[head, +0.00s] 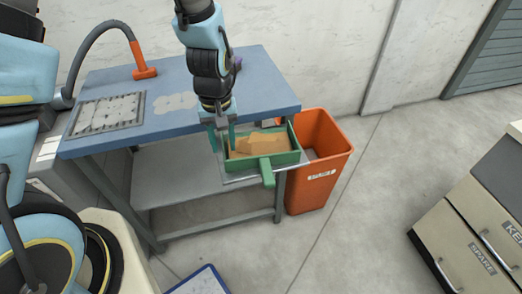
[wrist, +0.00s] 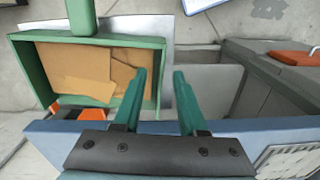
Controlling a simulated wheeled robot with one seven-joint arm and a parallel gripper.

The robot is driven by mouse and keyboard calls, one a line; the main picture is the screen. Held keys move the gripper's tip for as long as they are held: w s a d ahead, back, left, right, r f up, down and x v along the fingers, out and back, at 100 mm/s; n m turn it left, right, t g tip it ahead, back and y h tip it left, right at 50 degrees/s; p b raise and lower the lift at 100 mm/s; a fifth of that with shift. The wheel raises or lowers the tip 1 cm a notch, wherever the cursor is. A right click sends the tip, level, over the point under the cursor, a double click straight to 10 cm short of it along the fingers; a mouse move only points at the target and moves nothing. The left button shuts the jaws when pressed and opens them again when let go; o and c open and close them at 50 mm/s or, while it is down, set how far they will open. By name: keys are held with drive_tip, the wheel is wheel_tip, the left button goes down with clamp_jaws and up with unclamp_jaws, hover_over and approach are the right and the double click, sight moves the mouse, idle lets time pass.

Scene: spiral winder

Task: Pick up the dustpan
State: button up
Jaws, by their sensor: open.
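The dustpan is a green open tray (head: 297,139) with a short green handle (head: 268,172) pointing toward the viewer. Brown pieces (head: 258,143) lie in it. It sits at the table's front right edge, over a thin grey plate. In the wrist view the dustpan (wrist: 22,75) fills the left side, its handle (wrist: 82,18) at the top. My gripper (head: 222,138) is open and empty at the dustpan's left side. In the wrist view my gripper's fingers (wrist: 160,75) appear on either side of the dustpan's near side wall; whether they are level with it is unclear.
The blue table (head: 180,122) carries a perforated panel (head: 107,112) and an orange-ended hose (head: 143,73). An orange bin (head: 335,160) stands right of the dustpan. A drawer cabinet (head: 440,235) stands far right. The floor between is clear.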

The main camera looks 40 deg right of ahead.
drive_tip(key=shift+a+f, duration=0.1)
drive_tip(key=shift+f, duration=1.5)
drive_tip(key=shift+c, duration=0.2)
clamp_jaws()
